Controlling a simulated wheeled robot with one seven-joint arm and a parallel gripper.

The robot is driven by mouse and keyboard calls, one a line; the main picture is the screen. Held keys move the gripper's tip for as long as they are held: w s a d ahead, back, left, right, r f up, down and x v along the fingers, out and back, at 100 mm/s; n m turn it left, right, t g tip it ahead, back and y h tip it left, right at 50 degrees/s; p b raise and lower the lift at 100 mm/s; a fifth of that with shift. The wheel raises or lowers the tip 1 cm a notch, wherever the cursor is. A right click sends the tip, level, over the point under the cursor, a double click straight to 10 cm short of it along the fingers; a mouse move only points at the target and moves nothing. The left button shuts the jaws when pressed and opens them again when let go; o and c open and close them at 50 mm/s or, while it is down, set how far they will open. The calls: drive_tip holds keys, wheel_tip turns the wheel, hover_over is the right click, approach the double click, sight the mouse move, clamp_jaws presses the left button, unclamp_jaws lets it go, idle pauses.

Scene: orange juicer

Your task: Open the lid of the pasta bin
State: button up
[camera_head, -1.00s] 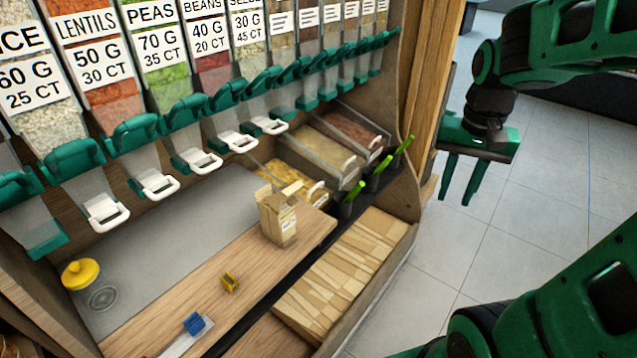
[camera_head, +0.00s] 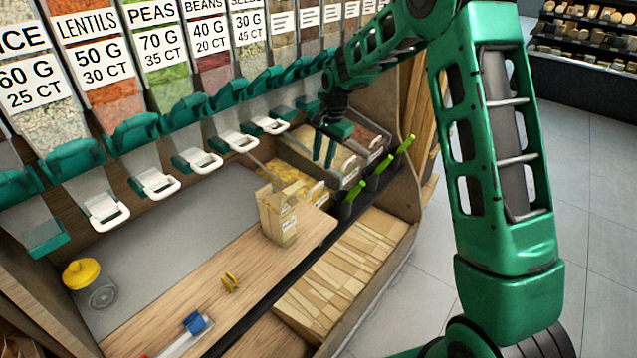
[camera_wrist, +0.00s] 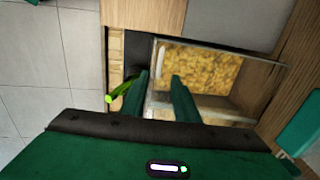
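The pasta bin (camera_head: 290,180) is a wooden-sided bin of yellow pasta, leftmost of three bins at the back right of the counter. In the wrist view the pasta bin (camera_wrist: 215,78) shows under what looks like a clear lid with a pale rim (camera_wrist: 225,50); the lid seems to lie down over the pasta. A white handle (camera_wrist: 164,114) shows at its near edge, partly hidden by a finger. My gripper (camera_head: 324,148) points down, open and empty, above the bins. In the wrist view my gripper's fingertips (camera_wrist: 160,78) are apart, over the bin's left edge.
A paper bag (camera_head: 278,215) stands on the counter left of the bin. Green-handled scoops (camera_head: 352,192) stand in dark holders at the bins' front. Dispensers with white handles (camera_head: 238,141) hang above. A wooden panel bounds the right side.

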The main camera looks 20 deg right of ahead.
sight(317, 187)
drive_tip(key=f, duration=0.3)
drive_tip(key=w+a+f, duration=0.1)
drive_tip(key=f, duration=0.3)
drive_tip(key=w+f, duration=0.1)
drive_tip(key=f, duration=0.2)
drive_tip(key=shift+a+f, duration=0.15)
drive_tip(key=shift+f, duration=0.2)
